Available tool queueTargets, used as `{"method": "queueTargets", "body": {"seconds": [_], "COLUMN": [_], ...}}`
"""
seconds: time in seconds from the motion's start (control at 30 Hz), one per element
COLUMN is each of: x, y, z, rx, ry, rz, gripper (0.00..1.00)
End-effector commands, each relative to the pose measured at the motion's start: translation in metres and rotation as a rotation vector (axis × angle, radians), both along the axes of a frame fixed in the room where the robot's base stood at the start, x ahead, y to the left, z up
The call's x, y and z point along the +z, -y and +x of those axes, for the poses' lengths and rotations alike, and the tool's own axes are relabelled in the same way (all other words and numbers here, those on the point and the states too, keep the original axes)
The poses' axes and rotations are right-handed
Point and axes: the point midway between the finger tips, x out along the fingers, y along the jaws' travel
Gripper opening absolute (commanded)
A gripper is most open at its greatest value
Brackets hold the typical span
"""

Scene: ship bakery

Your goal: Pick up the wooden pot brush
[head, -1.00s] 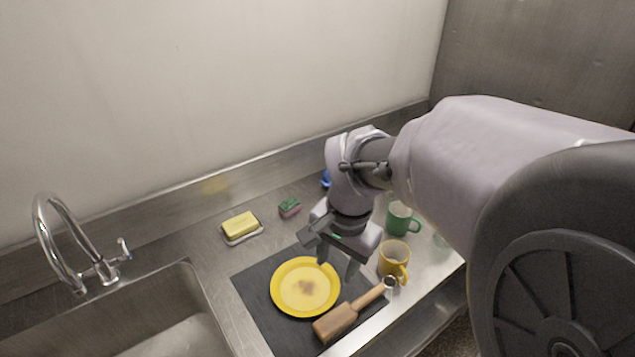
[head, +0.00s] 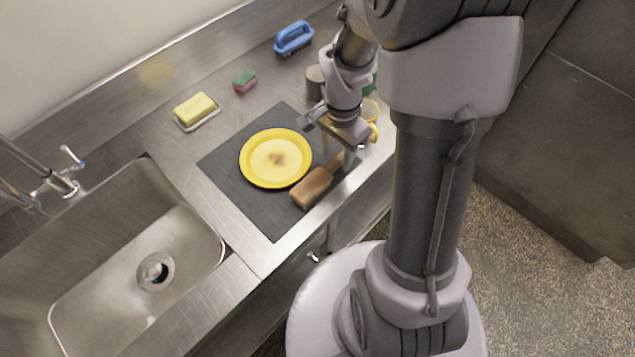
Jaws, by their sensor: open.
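The wooden pot brush (head: 313,187) lies on the dark mat (head: 272,220), at the front right of the yellow plate. Its thick brown end points to the lower left and its handle runs up to the right, under my gripper. My gripper (head: 338,150) is open and points down over the handle. Its fingers are close to the handle, but I cannot tell whether they touch it. The far end of the handle is hidden behind the gripper.
A yellow plate (head: 275,158) with a brown stain lies beside the brush. A yellow mug (head: 373,131) stands close behind my gripper. Butter-coloured soap (head: 195,108), a sponge (head: 245,81) and a blue brush (head: 294,38) lie farther back. The sink (head: 120,260) is at left.

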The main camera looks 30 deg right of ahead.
Motion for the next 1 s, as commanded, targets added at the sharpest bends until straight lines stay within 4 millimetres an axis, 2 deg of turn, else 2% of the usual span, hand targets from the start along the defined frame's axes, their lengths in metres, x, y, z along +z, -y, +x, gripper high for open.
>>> {"method": "queueTargets", "body": {"seconds": [0.03,0.13,0.4,0.63,1.0], "x": [-0.017,-0.032,-0.034,-0.034,-0.033], "y": [-0.002,-0.002,-0.002,-0.002,-0.002], "z": [-0.003,-0.003,-0.003,-0.003,-0.002], "rx": [0.0,0.002,0.001,0.001,0.001], "ry": [-0.004,-0.002,-0.001,-0.001,0.0], "rz": [0.002,0.0,0.0,0.0,0.0], "gripper": [0.45,0.45,0.45,0.0,0.0]}}
